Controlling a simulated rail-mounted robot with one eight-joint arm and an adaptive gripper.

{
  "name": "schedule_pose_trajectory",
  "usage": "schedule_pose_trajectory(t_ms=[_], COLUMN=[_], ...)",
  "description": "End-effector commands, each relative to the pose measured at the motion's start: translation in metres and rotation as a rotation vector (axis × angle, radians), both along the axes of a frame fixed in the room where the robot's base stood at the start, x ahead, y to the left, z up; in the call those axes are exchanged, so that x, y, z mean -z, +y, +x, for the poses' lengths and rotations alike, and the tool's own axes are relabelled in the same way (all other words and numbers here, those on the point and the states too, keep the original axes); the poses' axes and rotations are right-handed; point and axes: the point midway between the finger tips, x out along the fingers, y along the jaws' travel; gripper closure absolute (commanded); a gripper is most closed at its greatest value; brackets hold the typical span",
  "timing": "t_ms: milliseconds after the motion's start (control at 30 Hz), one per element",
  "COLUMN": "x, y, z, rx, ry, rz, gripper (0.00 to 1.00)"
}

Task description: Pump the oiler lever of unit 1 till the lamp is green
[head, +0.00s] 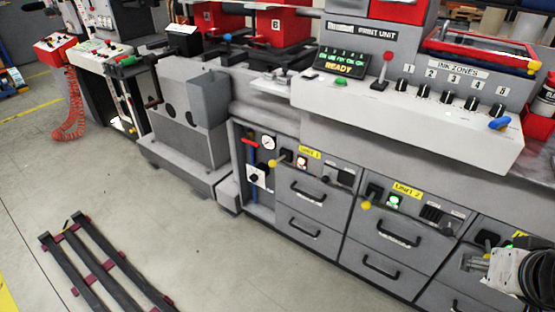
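The unit 1 panel has a yellow label (310,154) below the long counter, left of centre. Its oiler lever (273,163) ends in a yellow knob that sticks out to the left of a dark block. The unit 1 lamp (302,161) beside it glows pale amber, not green. My gripper (538,278) is partly in view at the lower right edge, in front of the third unit and well to the right of the unit 1 lever. Its fingertips cannot be made out, and nothing is seen held in it.
Unit 2 has its own yellow-knobbed lever (366,205) and a green lamp (394,201). Drawers with black handles (308,192) lie below the panels. A gauge (268,143) and red-handled pipe sit left of unit 1. The floor (200,255) in front is clear; a dark rack (95,262) lies left.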

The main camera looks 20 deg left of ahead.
Motion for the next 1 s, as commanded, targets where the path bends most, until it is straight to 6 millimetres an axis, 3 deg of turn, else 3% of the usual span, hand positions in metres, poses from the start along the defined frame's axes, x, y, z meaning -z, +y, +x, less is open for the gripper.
schedule_pose_trajectory(t_ms=[233, 467, 667, 1000], x=[0.0, -0.007, -0.029, -0.062], y=[0.0, 0.005, 0.022, 0.066], z=[0.0, 0.009, 0.043, 0.115], rx=[0.0, 0.003, 0.023, 0.071], ry=[0.0, 0.004, 0.017, 0.055], rz=[0.0, 0.012, 0.058, 0.153], gripper=[0.69, 0.99, 1.0, 1.0])
